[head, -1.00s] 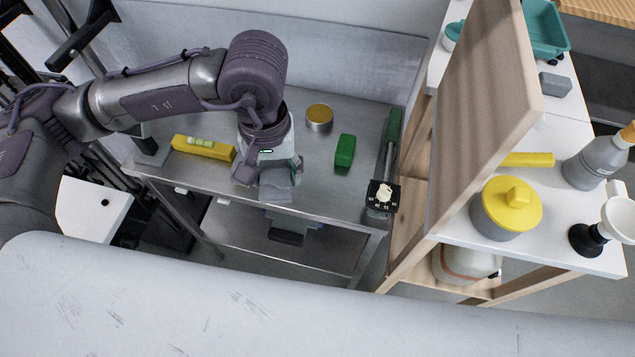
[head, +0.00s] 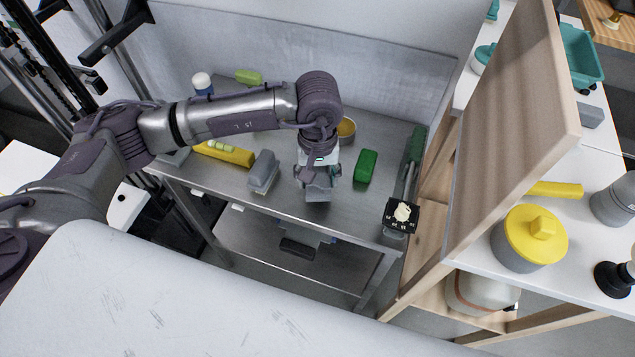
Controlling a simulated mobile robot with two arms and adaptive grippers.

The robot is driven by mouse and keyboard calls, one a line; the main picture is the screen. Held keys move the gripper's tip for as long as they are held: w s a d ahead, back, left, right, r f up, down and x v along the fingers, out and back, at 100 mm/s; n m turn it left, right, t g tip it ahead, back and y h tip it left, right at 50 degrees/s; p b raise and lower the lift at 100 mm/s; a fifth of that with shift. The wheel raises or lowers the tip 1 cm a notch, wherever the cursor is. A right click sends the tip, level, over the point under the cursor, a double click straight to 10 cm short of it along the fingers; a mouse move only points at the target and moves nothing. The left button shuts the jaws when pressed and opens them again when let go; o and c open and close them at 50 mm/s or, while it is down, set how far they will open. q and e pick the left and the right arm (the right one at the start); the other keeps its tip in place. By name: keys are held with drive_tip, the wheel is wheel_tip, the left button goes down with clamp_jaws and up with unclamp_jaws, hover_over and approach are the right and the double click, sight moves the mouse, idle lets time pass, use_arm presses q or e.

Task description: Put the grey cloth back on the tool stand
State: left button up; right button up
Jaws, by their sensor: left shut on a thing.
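My left gripper (head: 317,184) is low over the steel tool stand (head: 232,188), near its front edge. It is shut on a grey piece, the grey cloth (head: 318,194), which shows below the fingers and is largely hidden by them. I cannot tell whether the cloth touches the top. A separate grey block-like thing (head: 263,172) lies on the stand to the left of the gripper. My right gripper is not in view.
On the stand are a yellow level (head: 224,153), a green block (head: 366,166), a yellow-topped tin (head: 346,128) and a long tool by a black dial box (head: 402,213). A wooden panel (head: 510,130) rises at right. Bare steel lies between the gripper and dial box.

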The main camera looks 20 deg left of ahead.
use_arm(q)
wheel_tip(320, 180, down, 3)
drive_tip(key=shift+s+f+p, duration=0.1)
drive_tip(key=shift+p, duration=0.6)
drive_tip(key=shift+f, duration=0.45)
drive_tip(key=shift+f, duration=0.15)
drive_tip(key=o, duration=1)
